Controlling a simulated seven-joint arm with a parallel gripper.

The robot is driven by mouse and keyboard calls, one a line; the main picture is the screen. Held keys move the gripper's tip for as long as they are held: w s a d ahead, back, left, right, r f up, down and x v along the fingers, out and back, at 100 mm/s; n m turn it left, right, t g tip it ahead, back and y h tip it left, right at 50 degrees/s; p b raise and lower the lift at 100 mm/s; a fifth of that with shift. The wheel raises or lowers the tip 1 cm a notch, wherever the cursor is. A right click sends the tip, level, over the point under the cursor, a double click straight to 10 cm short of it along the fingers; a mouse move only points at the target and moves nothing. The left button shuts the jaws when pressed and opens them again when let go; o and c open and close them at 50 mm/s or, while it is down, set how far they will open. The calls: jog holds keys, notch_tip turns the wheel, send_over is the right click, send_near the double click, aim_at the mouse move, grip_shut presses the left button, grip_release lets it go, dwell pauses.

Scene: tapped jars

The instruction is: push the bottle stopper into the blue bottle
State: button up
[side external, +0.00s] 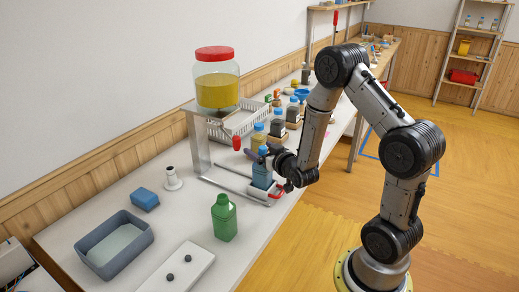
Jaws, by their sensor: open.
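The blue bottle (262,177) stands upright on the stand's base below the big jar, partly hidden by my gripper. My gripper (268,162) is open at the bottle's upper part; I cannot tell whether it touches the bottle. Two small dark stopper-like pieces, one nearer (171,277) and one farther (188,258), sit on a white board at the table's front. I cannot tell whether either is the bottle stopper, or whether a stopper sits in the bottle's mouth.
A red-lidded jar of yellow liquid (217,93) stands on a metal stand (197,140). A green bottle (224,220), grey tub (113,245), blue sponge-like block (145,199) and white spool-like piece (173,179) stand nearer. Several bottles and boxes crowd the table behind.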

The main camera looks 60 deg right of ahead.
aim_at(265, 152)
jog(key=shift+s+a+r, duration=0.1)
jog(key=shift+s+a, duration=0.2)
jog(key=shift+s, duration=0.2)
jog(key=shift+s+a+r, duration=0.1)
jog(key=shift+s+a, duration=0.1)
jog(key=shift+s, duration=0.1)
jog(key=shift+s+a+r, duration=0.1)
jog(key=shift+s+a, duration=0.15)
jog(key=shift+s, duration=0.25)
jog(key=v, duration=1.3)
jog(key=shift+s+a, duration=0.2)
jog(key=shift+s, duration=0.15)
dwell(0.5)
